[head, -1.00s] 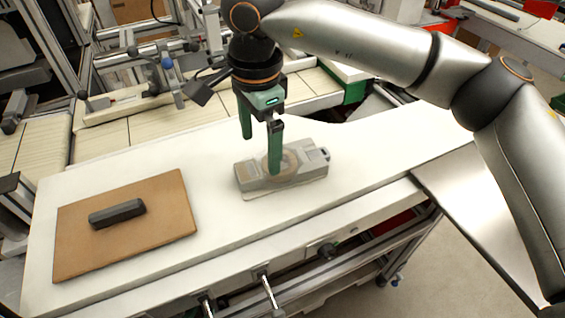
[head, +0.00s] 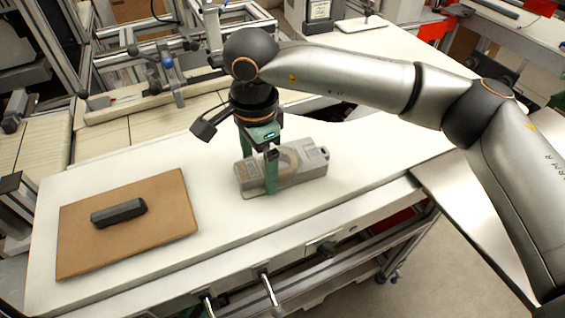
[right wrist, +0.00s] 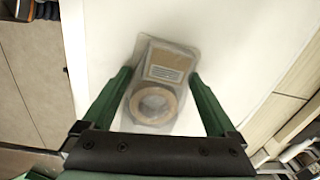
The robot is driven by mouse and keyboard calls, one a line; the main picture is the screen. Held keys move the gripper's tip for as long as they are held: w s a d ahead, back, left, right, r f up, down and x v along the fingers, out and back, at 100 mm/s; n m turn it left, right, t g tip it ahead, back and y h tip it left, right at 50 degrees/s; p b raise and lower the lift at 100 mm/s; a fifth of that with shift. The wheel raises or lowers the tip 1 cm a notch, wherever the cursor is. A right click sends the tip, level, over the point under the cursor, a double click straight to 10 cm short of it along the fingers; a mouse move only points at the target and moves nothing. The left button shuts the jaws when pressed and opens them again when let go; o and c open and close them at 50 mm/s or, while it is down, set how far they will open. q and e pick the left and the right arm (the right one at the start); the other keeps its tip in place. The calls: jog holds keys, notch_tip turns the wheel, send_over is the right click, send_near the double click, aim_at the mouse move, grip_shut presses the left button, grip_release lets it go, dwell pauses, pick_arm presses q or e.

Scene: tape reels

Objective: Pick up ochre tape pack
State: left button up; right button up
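The ochre tape pack (head: 308,168) lies flat on the white table, a clear and greyish pack with a tan ring inside. In the right wrist view the pack (right wrist: 166,73) shows its label and its tan ring between my fingers. My right gripper (head: 259,176) is open, pointing down at the pack's left part, with one finger on each side. In the right wrist view both fingers of my right gripper (right wrist: 160,76) stand apart, with small gaps beside the pack. The near finger hides part of the pack in the head view. My left gripper is not in view.
A brown board (head: 165,225) with a dark grey block (head: 118,213) on it lies at the left of the white table (head: 225,222). Metal frames and fixtures stand behind the table. The table surface right of the pack is clear.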

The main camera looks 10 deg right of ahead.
jog(key=c, duration=0.7)
jog(key=shift+r, duration=0.1)
